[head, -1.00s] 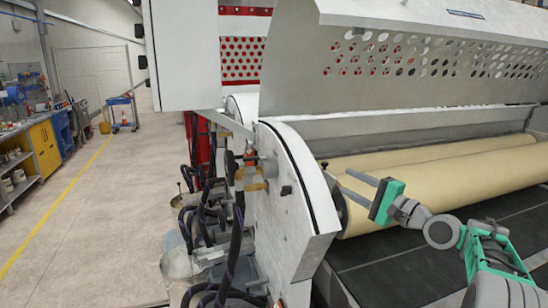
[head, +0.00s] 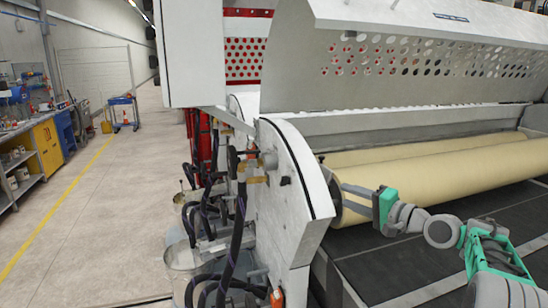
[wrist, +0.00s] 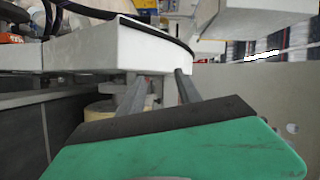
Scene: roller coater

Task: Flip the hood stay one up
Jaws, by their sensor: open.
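The hood (head: 400,55) is a light grey cover with rows of round holes, raised above the rollers. A flat grey bar (head: 228,119) slants beside the machine's curved white side plate (head: 300,165); I cannot tell for certain whether it is the hood stay. My gripper (head: 345,189) is to the right of the side plate, in front of the near roller's end, and is empty. In the wrist view my gripper (wrist: 158,78) shows two grey fingers apart, pointing toward the white plate (wrist: 100,58), with no stay between them.
Cream rollers (head: 430,180) and a dark bed (head: 400,265) lie under my arm. Black hoses (head: 237,235) and fittings crowd the plate's left side. The floor aisle (head: 110,220) on the left is clear, with a yellow cabinet (head: 47,145) beyond.

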